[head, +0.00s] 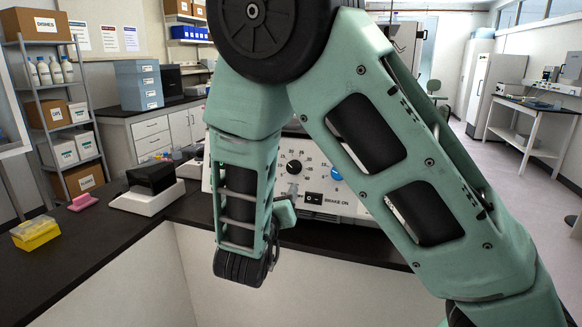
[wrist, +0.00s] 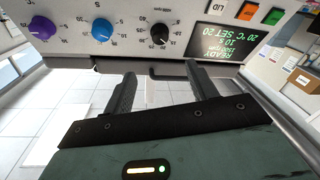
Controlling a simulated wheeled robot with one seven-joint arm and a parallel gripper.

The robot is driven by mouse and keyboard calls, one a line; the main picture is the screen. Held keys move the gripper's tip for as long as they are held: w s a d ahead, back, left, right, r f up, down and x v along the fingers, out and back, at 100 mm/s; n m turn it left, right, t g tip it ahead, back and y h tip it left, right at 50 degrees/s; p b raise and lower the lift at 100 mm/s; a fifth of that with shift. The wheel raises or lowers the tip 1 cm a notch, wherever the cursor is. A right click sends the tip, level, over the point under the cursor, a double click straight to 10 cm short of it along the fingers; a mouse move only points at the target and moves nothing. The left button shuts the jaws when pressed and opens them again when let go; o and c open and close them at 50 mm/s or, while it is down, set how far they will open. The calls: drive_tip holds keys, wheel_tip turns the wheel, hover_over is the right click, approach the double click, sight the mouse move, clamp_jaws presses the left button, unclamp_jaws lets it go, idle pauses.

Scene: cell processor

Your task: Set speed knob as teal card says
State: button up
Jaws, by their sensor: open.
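The machine's front panel (head: 312,181) is partly hidden behind my arm in the head view. It carries a black knob (head: 293,167) with a numbered dial and a blue knob (head: 335,173). The wrist view shows the panel upside down, with the black knob (wrist: 159,34), blue knob (wrist: 102,29) and a purple knob (wrist: 42,28). I cannot tell which knob is labelled speed. My gripper (wrist: 161,72) is open and empty, its fingers close to the panel near the black knob, apart from it. It also shows in the head view (head: 292,190). I see no teal card.
A lit display (wrist: 228,44) reads READY, beside orange and green buttons (wrist: 248,10). A rocker switch (head: 314,198) marked BRAKE ON is low on the panel. A black-topped device (head: 150,178), pink block (head: 82,202) and yellow box (head: 35,232) stand left on the dark bench.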

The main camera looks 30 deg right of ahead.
sight(292, 168)
drive_tip(key=p+x, duration=0.3)
drive_tip(key=x, duration=1.3)
drive_tip(key=shift+a+p, duration=0.1)
drive_tip(key=shift+p, duration=0.25)
drive_tip(key=shift+f, duration=0.1)
drive_tip(key=c, duration=1)
